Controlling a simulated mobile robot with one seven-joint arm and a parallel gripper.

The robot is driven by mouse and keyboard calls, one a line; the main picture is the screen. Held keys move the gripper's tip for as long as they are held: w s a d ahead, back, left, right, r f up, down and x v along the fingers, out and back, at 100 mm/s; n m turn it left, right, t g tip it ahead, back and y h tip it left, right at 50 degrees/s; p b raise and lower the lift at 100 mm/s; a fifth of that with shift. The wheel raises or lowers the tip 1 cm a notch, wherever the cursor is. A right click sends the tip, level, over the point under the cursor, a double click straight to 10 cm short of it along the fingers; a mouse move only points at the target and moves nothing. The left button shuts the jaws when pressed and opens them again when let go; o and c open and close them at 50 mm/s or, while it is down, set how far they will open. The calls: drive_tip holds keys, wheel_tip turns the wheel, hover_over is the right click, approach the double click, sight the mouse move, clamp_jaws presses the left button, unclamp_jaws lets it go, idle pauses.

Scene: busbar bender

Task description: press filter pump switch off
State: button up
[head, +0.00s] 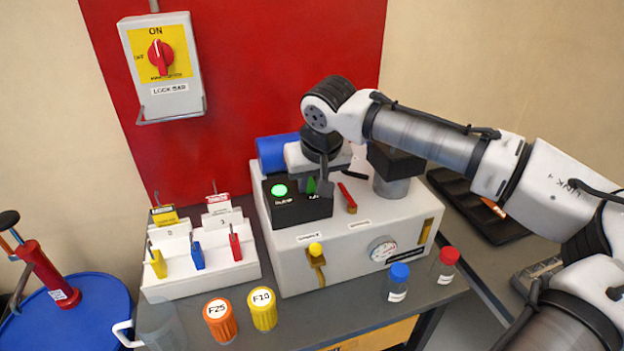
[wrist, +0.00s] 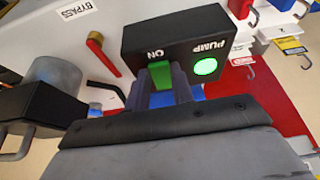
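The pump switch box (head: 300,208) is black and sits on top of the white filter unit (head: 345,243). Its round lamp (head: 279,190) glows green. The green rocker switch (head: 311,185) is partly hidden by my gripper (head: 325,186), which points down at the box. In the wrist view the box (wrist: 180,40) shows PUMP and ON upside down, beside the lit lamp (wrist: 205,67). The green rocker (wrist: 161,74) shows right at my fingertips (wrist: 163,86). I cannot tell whether they touch it or how far apart they are.
A red-handled valve (head: 348,199) stands close right of my gripper, with a grey cylinder (head: 391,186) beyond. A blue cylinder (head: 277,153) lies behind the box. The white key rack (head: 200,262) is left.

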drive_tip(key=shift+c, duration=1.1)
drive_tip(key=r+g+p, duration=0.1)
drive_tip(key=p, duration=0.2)
drive_tip(key=shift+w+a, duration=0.1)
drive_tip(key=shift+w, duration=0.05)
drive_tip(key=shift+w+g+h+p, duration=0.25)
drive_tip(key=shift+g+p, duration=0.35)
drive_tip(key=shift+p, duration=0.65)
drive_tip(key=shift+f+g+h+p, duration=0.15)
drive_tip(key=shift+g+h+p, duration=0.2)
drive_tip(key=shift+p, duration=0.3)
drive_tip(key=o, duration=1)
drive_tip(key=shift+f, duration=0.1)
